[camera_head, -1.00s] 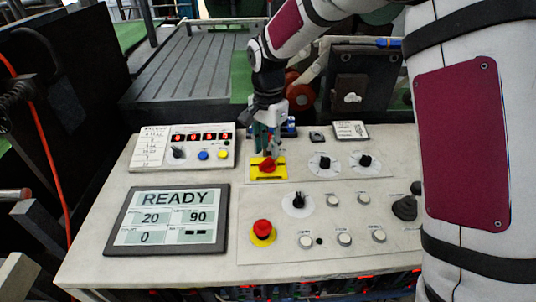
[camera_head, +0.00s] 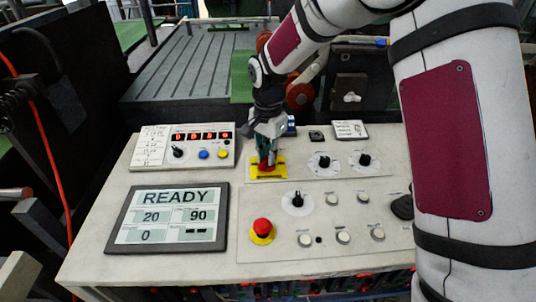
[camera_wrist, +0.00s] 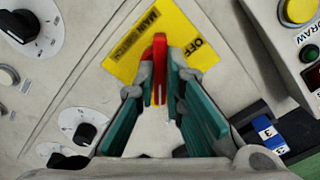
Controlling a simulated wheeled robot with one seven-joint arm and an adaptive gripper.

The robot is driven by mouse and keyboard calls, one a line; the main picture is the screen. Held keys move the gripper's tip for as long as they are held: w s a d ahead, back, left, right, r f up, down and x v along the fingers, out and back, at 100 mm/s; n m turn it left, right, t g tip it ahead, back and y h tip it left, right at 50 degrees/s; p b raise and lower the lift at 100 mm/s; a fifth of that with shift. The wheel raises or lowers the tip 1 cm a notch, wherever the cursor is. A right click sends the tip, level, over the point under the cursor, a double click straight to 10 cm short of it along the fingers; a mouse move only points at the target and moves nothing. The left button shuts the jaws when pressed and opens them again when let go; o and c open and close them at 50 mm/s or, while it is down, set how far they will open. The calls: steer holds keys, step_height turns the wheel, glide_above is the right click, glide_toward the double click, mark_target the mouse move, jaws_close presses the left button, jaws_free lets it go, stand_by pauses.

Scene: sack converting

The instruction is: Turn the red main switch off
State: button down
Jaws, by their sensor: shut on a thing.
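The red main switch (camera_wrist: 159,68) sits on a yellow plate marked MAIN and OFF (camera_wrist: 190,35). In the wrist view its red handle stands between my gripper's two green-padded fingers. In the head view the yellow plate (camera_head: 283,172) shows on the console, with the red handle (camera_head: 266,165) partly hidden by my fingers. My gripper (camera_wrist: 160,92) is shut on the red handle, pointing down from above. The wrist view shows the handle lengthwise between the fingertips, its far end towards the top of the plate.
A READY display (camera_head: 170,216) and a red emergency button (camera_head: 262,228) are in front. Black knobs (camera_head: 324,161) lie to the right of the switch. A box with red digits (camera_head: 190,145) lies to the left. A blue item (camera_head: 291,124) stands just behind my gripper.

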steer(key=shift+n, duration=0.4)
steer(key=n+b, duration=0.1)
steer(key=n, duration=0.9)
steer(key=shift+n+b, duration=0.3)
steer(key=shift+n, duration=0.1)
steer(key=n, duration=0.6)
steer(key=shift+n, duration=0.3)
steer(key=c, duration=1.7)
jaws_free()
steer(key=shift+r, duration=0.1)
step_height(320, 180, up, 12)
steer(key=shift+f, duration=0.1)
